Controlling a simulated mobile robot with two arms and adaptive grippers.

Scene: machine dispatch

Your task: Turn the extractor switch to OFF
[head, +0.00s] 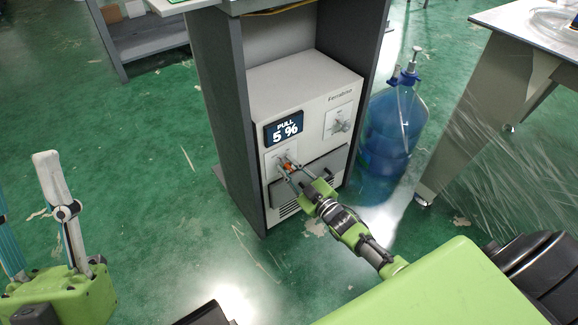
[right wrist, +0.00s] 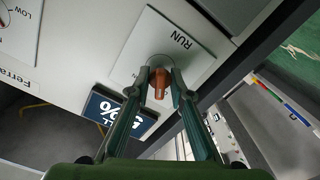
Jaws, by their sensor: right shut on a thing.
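The extractor (head: 300,85) is a white box marked "Ferra…" in the lower bay of a grey cabinet. Below the display is an orange switch knob (head: 288,167) on a white plate (right wrist: 185,48), which shows the word "RUN" in the right wrist view. My right gripper (head: 284,168) is shut on the orange knob (right wrist: 160,80), with one finger on each side of it.
A second control (head: 339,121) sits at the panel's upper right; a plate with "LOW" shows in the right wrist view. A blue water bottle (head: 392,130) stands right of the cabinet, beside a table (head: 500,70). The left floor is mostly clear.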

